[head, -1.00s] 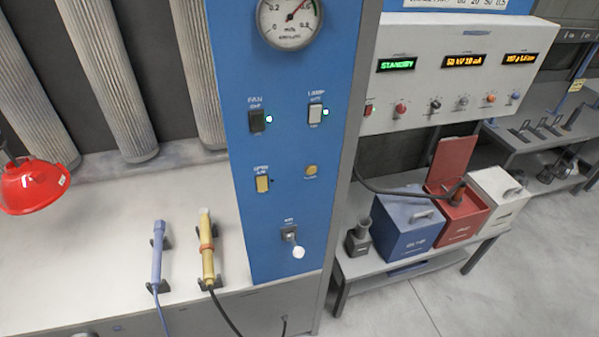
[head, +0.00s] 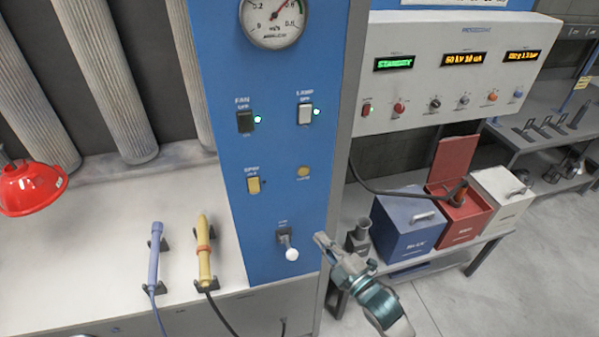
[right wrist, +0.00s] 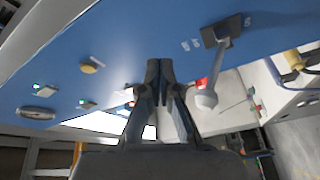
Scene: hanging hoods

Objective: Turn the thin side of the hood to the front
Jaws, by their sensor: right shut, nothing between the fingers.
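A red hood (head: 32,188) hangs at the left edge of the head view, partly cut off by the frame. It looks rounded, with a pale label on its right side; I cannot tell which side is thin. My right gripper (head: 321,241) is shut and empty. It is in front of the blue panel's right edge, to the right of the white-knobbed lever and far from the hood. In the right wrist view the shut fingers (right wrist: 158,68) point toward the blue panel, with the lever (right wrist: 207,99) just right of them. My left gripper is not in view.
The blue panel (head: 270,160) carries a gauge, switches and the lever. A blue tool (head: 155,265) and a yellow tool (head: 204,255) rest in holders on the pale bench (head: 80,250). Blue, red and white boxes stand on a low table at right.

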